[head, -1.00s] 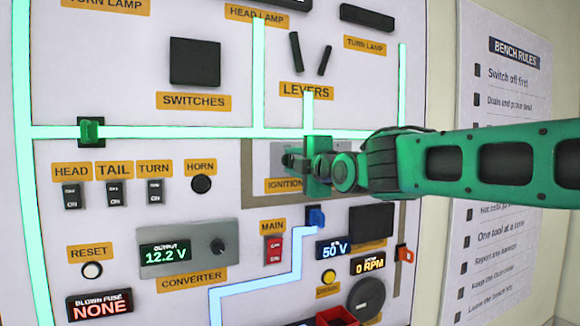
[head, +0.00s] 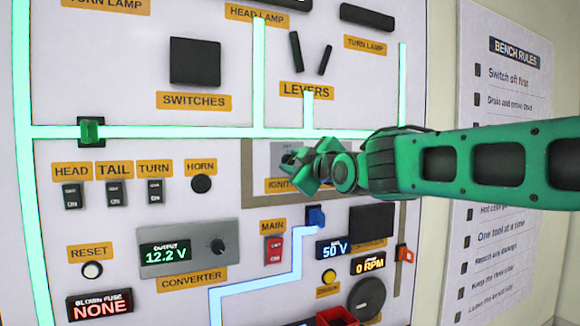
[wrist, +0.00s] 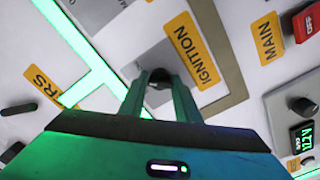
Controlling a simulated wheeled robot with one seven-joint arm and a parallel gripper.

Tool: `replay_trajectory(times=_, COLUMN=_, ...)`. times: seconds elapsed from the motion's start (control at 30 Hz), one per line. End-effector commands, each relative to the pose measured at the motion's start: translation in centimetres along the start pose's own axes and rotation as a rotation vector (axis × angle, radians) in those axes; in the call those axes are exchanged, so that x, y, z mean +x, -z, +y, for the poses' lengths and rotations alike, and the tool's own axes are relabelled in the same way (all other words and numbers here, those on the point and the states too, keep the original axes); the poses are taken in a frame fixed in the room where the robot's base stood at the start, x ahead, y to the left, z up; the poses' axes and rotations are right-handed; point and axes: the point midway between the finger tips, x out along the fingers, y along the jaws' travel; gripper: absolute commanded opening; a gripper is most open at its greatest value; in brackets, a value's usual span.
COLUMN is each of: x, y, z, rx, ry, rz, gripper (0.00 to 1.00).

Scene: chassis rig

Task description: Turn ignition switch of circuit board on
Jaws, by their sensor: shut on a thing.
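The ignition switch is a dark knob (wrist: 159,78) on a grey plate, beside the orange IGNITION label (wrist: 192,50) in the wrist view. My gripper (wrist: 160,88) is shut on the knob, one green finger on each side. In the head view my gripper (head: 300,172) reaches in from the right and is rolled at a slant against the ignition plate (head: 282,149). It covers part of the IGNITION label (head: 276,186) and most of the knob, so the knob's exact setting cannot be read.
The red MAIN switch (head: 273,250) and a blue connector (head: 316,217) sit below my gripper. Two black levers (head: 296,52) stand above. Glowing green lines cross the board. The converter display (head: 165,253) reads 12.2 V; others read 50 V and 0 RPM.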

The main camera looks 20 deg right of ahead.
Motion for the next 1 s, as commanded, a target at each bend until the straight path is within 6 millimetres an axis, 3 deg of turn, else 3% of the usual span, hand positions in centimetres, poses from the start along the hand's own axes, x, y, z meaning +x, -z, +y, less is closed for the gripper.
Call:
replay_trajectory(times=0.4, x=0.01, y=-0.39, z=-0.54, rx=0.263, ry=0.010, rz=-0.010, gripper=0.07)
replay_trajectory(times=1.0, x=0.03, y=-0.38, z=-0.58, rx=0.334, ry=0.011, rz=-0.010, gripper=0.07)
